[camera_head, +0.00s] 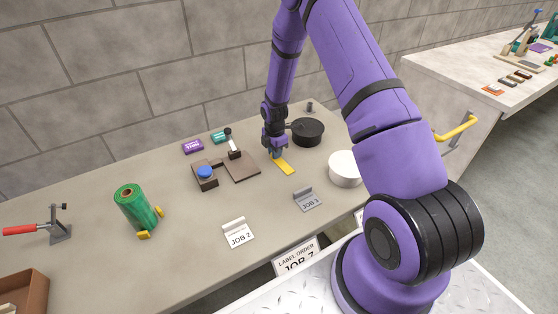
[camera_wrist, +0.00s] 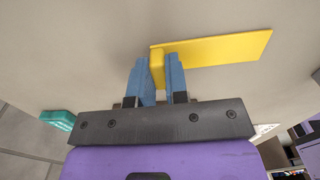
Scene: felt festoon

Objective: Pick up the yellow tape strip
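The yellow tape strip (camera_head: 284,166) lies on the grey-brown table, stretching toward the front right from below my gripper (camera_head: 274,153). In the wrist view the strip (camera_wrist: 220,48) is flat and long, with a raised block-like end (camera_wrist: 157,66). That end sits between the two blue fingers of my gripper (camera_wrist: 159,72), with a finger close against each side and little or no gap showing. My gripper looks shut on this end. In the head view my gripper hides the strip's far end. I see no clear gap between strip and table.
A black round pan (camera_head: 308,132) stands right behind my gripper, and a white bowl (camera_head: 345,168) to the right. A brown board with a lever (camera_head: 241,166) and a blue-topped block (camera_head: 205,177) are to the left. Cards (camera_head: 307,199) (camera_head: 238,233) stand in front.

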